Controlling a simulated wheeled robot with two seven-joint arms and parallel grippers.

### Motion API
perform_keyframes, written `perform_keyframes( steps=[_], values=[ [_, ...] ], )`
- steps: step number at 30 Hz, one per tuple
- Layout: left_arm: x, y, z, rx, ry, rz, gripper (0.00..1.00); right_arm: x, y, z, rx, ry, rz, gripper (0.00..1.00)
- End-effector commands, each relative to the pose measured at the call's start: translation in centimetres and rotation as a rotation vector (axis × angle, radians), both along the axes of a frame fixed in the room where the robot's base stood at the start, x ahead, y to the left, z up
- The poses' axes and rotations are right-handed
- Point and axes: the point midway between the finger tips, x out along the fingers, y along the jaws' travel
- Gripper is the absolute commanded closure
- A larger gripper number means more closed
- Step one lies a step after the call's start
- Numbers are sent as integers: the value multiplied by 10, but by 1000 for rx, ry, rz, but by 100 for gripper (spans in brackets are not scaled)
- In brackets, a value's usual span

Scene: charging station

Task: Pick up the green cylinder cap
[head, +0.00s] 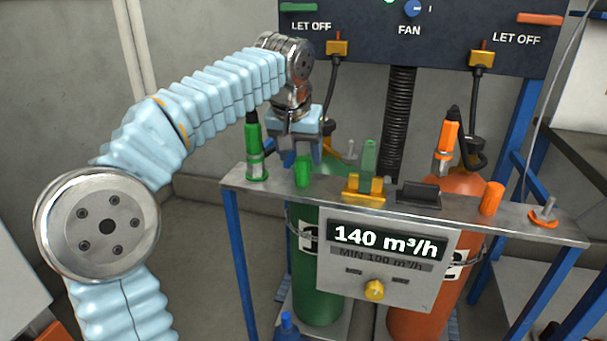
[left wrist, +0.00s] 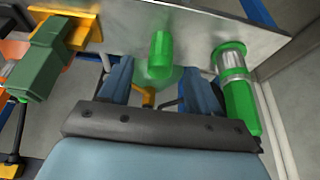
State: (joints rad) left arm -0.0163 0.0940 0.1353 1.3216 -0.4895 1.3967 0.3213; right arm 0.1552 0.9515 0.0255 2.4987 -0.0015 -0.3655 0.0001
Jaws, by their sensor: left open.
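The green cylinder cap (head: 303,171) stands upright on the metal shelf, left of the yellow holder. In the left wrist view the green cap (left wrist: 160,55) lies between and just beyond the fingers, near the picture's top middle. My left gripper (head: 299,152) points down just behind and above the cap in the head view. Its blue fingers are open, one on each side of the cap's line in the wrist view (left wrist: 159,78), with nothing between them that I can see held. Whether a finger touches the cap I cannot tell. My right gripper is in neither view.
On the metal shelf (head: 400,213), a green-handled connector (head: 254,150) stands left of the cap. A green piece in a yellow holder (head: 364,188) stands to its right. An orange cap (head: 491,199) is farther right. Green (head: 318,262) and orange (head: 414,323) cylinders stand below.

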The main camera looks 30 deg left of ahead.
Motion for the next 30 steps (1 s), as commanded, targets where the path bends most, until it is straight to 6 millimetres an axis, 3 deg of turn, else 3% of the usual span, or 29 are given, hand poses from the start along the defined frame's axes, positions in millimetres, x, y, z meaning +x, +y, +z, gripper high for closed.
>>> perform_keyframes(
  steps=[12, 21, 30],
  values=[
    [19, 6, -49, 0, 1, 0, 37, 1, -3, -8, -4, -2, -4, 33],
    [21, 6, -53, -1, -1, 0, 38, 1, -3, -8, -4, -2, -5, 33],
    [21, 6, -53, -1, -1, 0, 84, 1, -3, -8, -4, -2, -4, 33]
  ],
)
